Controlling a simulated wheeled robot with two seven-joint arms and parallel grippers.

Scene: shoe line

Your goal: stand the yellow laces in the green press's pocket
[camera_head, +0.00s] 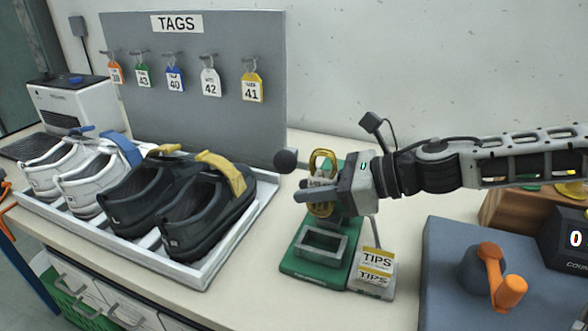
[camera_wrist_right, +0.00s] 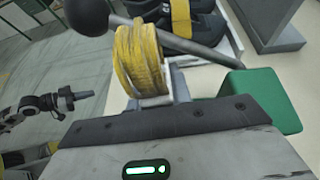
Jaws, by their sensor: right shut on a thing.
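The yellow laces (camera_head: 323,160) are a coiled bundle, held upright between the fingers of my right gripper (camera_head: 318,192). They also show large in the right wrist view (camera_wrist_right: 140,62). The green press (camera_head: 302,275) stands on the table, with a grey rectangular pocket (camera_head: 323,255) on its base. The pocket looks empty, and the laces appear above and behind it, apart from it. The press's lever has a black ball (camera_head: 286,160), close to the laces' left side. In the right wrist view, a dark arm end, likely my left gripper (camera_wrist_right: 72,98), is small at the left; its jaws are unclear.
A white tray (camera_head: 207,275) with white and black shoes is left of the press. Small TIPS boxes (camera_head: 372,275) adjoin the press on its right. A grey-blue block with an orange crank (camera_head: 490,275) is further right. A grey tag board (camera_head: 215,110) stands behind the tray.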

